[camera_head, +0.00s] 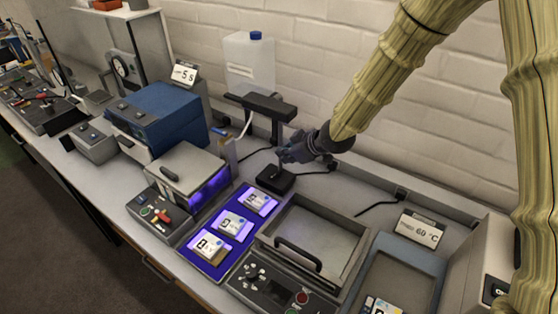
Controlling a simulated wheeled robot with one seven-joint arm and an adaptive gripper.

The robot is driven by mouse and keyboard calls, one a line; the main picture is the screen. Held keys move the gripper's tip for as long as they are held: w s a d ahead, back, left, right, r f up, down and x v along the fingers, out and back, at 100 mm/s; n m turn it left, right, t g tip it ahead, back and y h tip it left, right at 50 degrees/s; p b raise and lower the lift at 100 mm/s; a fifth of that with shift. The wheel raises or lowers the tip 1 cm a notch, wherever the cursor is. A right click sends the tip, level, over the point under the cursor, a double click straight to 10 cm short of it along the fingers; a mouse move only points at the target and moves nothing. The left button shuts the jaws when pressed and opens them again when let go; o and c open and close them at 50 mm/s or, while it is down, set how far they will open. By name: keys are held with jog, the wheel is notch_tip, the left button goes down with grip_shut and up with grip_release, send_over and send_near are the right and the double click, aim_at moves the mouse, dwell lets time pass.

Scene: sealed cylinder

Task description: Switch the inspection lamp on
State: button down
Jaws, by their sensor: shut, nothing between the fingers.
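The gripper is shut and looks empty. I cannot tell whether it touches the lamp.
A grey box (178,170) with a violet-lit side stands left of the mat. A lidded unit with a handle (315,240) is on the right. A blue box (160,115) and a white jug (250,62) stand behind. Cables lie near the wall.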

jog(key=shift+w+d+b+v, duration=0.1)
jog(key=shift+w+b+v, duration=0.1)
jog(key=shift+v, duration=0.65)
jog(key=shift+w+d+b+v, duration=0.1)
jog(key=shift+b+v, duration=0.05)
jog(key=shift+v, duration=0.7)
jog(key=shift+w+d+b+v, duration=0.1)
jog(key=shift+b+v, duration=0.1)
jog(key=shift+v, duration=0.6)
jog(key=shift+r, duration=0.1)
jog(key=p+x, duration=0.1)
jog(key=x, duration=0.2)
jog(key=s+x, duration=0.1)
jog(key=x, duration=0.2)
jog(key=a+p+x, duration=0.1)
jog(key=x, duration=0.1)
jog(key=shift+a+f+p, duration=0.25)
jog(key=shift+f+p, duration=0.1)
